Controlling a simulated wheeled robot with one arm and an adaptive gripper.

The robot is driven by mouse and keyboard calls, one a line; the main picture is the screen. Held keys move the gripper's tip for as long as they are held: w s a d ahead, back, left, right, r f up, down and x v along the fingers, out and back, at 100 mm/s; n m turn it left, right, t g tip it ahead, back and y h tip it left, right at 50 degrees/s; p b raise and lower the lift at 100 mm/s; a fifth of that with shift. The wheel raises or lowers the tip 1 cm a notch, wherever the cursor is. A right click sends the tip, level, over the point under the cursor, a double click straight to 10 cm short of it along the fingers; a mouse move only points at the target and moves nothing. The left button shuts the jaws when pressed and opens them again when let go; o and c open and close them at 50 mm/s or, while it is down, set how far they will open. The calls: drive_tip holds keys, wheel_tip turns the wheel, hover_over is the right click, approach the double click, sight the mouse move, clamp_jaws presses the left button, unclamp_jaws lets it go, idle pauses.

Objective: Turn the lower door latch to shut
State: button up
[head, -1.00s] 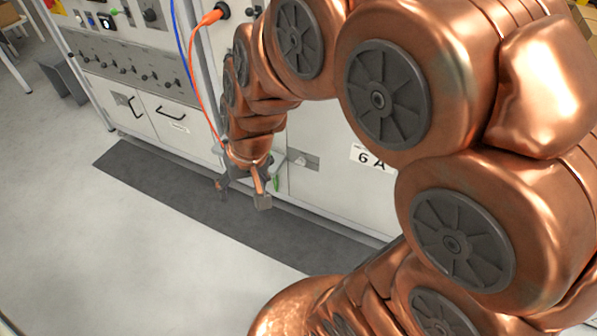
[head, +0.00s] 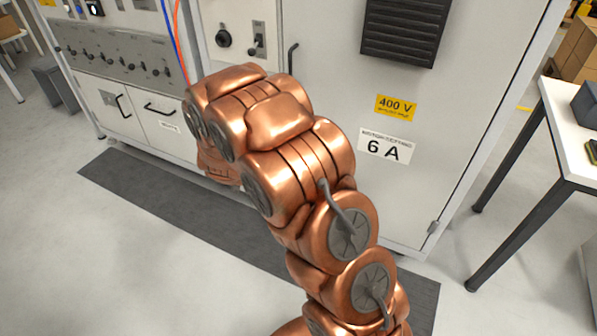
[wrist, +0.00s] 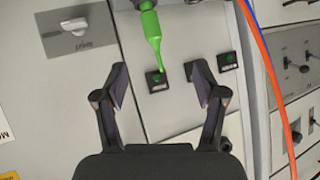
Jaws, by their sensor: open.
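The cabinet door (head: 400,205) carries the 6 A label (head: 385,148) in the head view. My gripper is hidden there behind my copper arm.
A green tool-like piece (wrist: 149,35) points between my fingers from above. Orange and blue cables (wrist: 262,50) run at right. A table (head: 570,125) stands right of the cabinet; a dark mat (head: 150,200) lies along its foot.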

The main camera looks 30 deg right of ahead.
drive_tip(key=s+d+f+m+h+b, duration=0.2)
drive_tip(key=s+d+f+h+b, duration=0.2)
drive_tip(key=d+f+h+b, duration=0.7)
drive_tip(key=w+d+f+y, duration=0.1)
drive_tip(key=w+d+y, duration=0.1)
drive_tip(key=w+d, duration=0.2)
drive_tip(key=shift+d+f, duration=0.3)
drive_tip(key=shift+d, duration=1)
drive_tip(key=shift+p, duration=0.35)
drive_tip(key=c, duration=1.1)
